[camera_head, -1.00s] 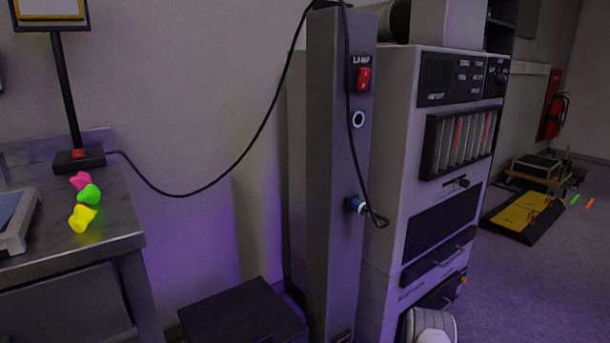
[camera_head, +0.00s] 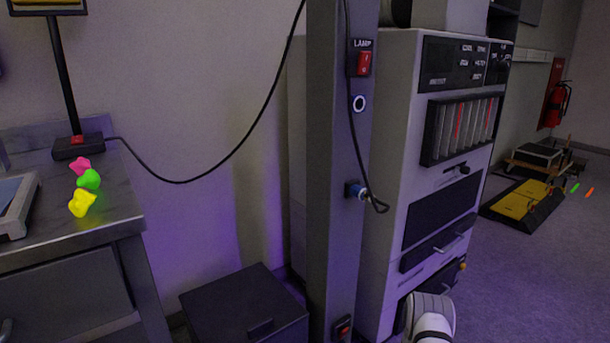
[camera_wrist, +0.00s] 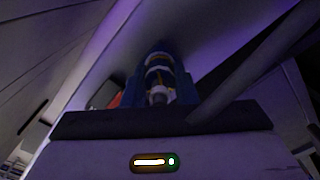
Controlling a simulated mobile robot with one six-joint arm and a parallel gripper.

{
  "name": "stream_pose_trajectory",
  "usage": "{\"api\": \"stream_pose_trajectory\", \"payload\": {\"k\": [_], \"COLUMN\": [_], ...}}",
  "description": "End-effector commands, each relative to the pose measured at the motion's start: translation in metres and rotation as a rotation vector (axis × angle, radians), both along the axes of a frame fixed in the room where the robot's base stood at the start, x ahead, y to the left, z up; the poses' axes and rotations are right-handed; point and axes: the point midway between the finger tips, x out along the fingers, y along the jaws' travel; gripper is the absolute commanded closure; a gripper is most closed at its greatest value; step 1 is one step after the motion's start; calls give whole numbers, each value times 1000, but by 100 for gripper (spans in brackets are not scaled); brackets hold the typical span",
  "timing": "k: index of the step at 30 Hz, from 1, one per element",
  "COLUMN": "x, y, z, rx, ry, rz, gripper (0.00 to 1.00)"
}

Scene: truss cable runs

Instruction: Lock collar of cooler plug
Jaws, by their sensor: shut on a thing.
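In the wrist view, a banded plug (camera_wrist: 158,88) with pale, yellowish and dark rings stands in the middle, with dark blue shapes close on both sides. My gripper (camera_wrist: 158,70) is shut on it; the fingertips are dim and hard to make out. I cannot read the collar's turn or see any label there. In the head view my gripper is not visible. A plug with a blue collar (camera_head: 352,190) sits in the grey post (camera_head: 330,230), with a black cable looping from it; I cannot tell whether it is the same plug.
A red lamp switch (camera_head: 363,63) and a ringed socket (camera_head: 359,103) are on the post; another red switch (camera_head: 343,328) is near its foot. A grey cabinet (camera_head: 385,150) stands right, a dark box (camera_head: 243,305) left. A dark bar (camera_wrist: 255,75) crosses the wrist view.

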Motion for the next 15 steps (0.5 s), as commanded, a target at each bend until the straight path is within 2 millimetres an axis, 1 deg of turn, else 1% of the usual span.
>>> {"api": "stream_pose_trajectory", "payload": {"k": [3,5,15], "x": [2,2,3], "y": [1,1,1], "z": [0,0,0], "rx": [85,111,142], "ry": [59,78,99], "rz": [1,1,1], "gripper": [100,100,100]}}
